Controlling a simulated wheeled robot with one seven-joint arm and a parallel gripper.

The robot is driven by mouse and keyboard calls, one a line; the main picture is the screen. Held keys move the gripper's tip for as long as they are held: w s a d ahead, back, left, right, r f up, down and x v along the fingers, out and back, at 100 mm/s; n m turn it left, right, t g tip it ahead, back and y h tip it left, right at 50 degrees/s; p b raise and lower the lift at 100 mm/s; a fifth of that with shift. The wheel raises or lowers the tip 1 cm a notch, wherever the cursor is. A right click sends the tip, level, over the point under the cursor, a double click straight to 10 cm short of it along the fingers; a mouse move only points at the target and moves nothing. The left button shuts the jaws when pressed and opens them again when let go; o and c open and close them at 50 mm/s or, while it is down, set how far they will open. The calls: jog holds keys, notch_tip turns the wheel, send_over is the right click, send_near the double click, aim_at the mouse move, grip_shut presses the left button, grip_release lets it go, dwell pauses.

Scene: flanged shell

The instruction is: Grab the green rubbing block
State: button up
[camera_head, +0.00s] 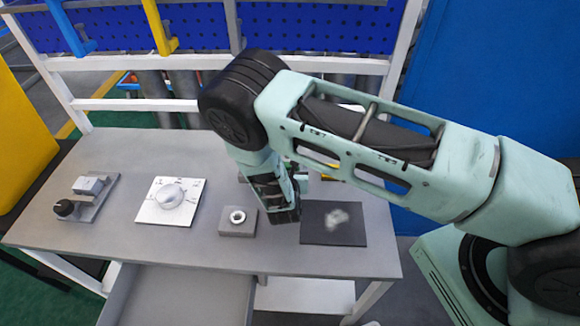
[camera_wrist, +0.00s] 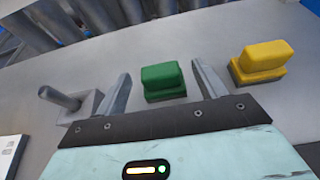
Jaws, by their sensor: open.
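The green rubbing block (camera_wrist: 163,80) stands on the grey table in the wrist view, with a darker base under its green top. My gripper (camera_wrist: 160,88) is open, with one finger on each side of the block as seen in the wrist view. The block lies between the fingers in the picture; I cannot tell how far it is below or beyond the tips. In the head view my arm hides most of the block, and the gripper (camera_head: 284,205) hangs over the table near the dark mat.
A yellow block (camera_wrist: 262,60) stands right of the green one. A grey holder with a peg (camera_wrist: 75,101) is left. The head view shows a dark mat with a pale patch (camera_head: 333,222), a nut on a block (camera_head: 237,219) and a white dial plate (camera_head: 171,199).

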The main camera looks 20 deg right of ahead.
jog(key=shift+p+x, duration=0.45)
jog(key=shift+x, duration=1.05)
jog(key=shift+c, duration=0.3)
jog(key=c, duration=1.1)
jog(key=shift+o, duration=0.2)
jog(key=shift+r, duration=0.1)
